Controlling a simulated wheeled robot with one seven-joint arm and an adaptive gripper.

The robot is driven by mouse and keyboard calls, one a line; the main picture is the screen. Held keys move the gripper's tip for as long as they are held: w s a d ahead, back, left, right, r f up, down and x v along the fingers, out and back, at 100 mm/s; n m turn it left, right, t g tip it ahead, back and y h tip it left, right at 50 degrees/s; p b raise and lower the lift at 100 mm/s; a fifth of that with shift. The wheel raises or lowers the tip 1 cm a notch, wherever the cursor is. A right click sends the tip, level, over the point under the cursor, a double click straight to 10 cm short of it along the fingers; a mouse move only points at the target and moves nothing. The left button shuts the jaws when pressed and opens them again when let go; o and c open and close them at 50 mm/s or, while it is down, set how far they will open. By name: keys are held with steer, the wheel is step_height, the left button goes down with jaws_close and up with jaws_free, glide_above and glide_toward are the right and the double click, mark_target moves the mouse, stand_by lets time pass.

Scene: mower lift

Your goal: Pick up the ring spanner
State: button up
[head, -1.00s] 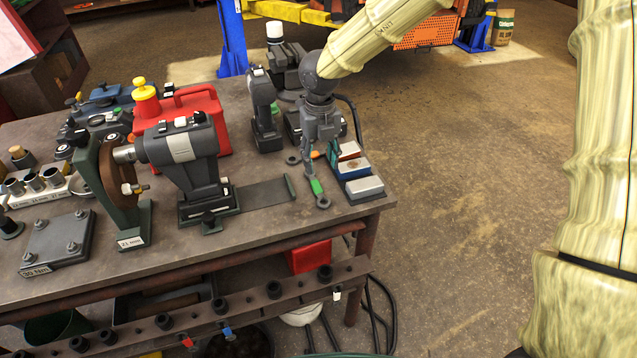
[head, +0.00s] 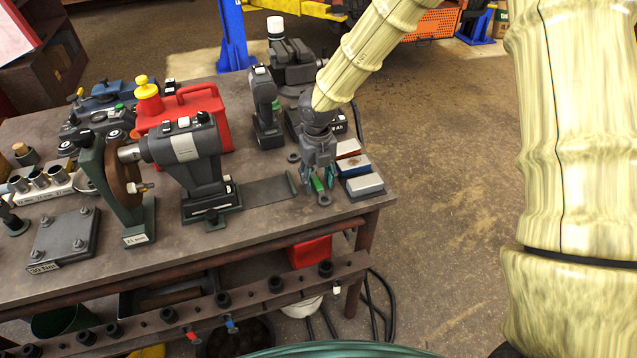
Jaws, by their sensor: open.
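The ring spanner (head: 319,185) lies near the right front corner of the workbench. Its green part and the grey ring end nearest the bench edge show; the rest is hidden behind my gripper. My gripper (head: 317,178) points down over the spanner with its fingers open, one to each side of the green part. I cannot tell whether the fingers touch it.
Several coloured sharpening blocks (head: 365,185) stand close to the right of my gripper. A dark flat plate (head: 265,191) and a large grey power tool (head: 184,150) are to the left. A cordless drill (head: 265,105) stands behind. The bench's front edge (head: 345,213) is near.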

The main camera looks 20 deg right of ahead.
mark_target(317, 183)
jaws_close()
steer(key=shift+r+b, duration=0.45)
steer(key=shift+r, duration=0.35)
step_height(317, 183, up, 2)
steer(key=shift+b, duration=0.45)
steer(key=s+a+r+b, duration=0.1)
steer(key=s+b, duration=0.3)
steer(key=s, duration=1.2)
steer(key=shift+a+r, duration=0.25)
steer(key=shift+a, duration=0.2)
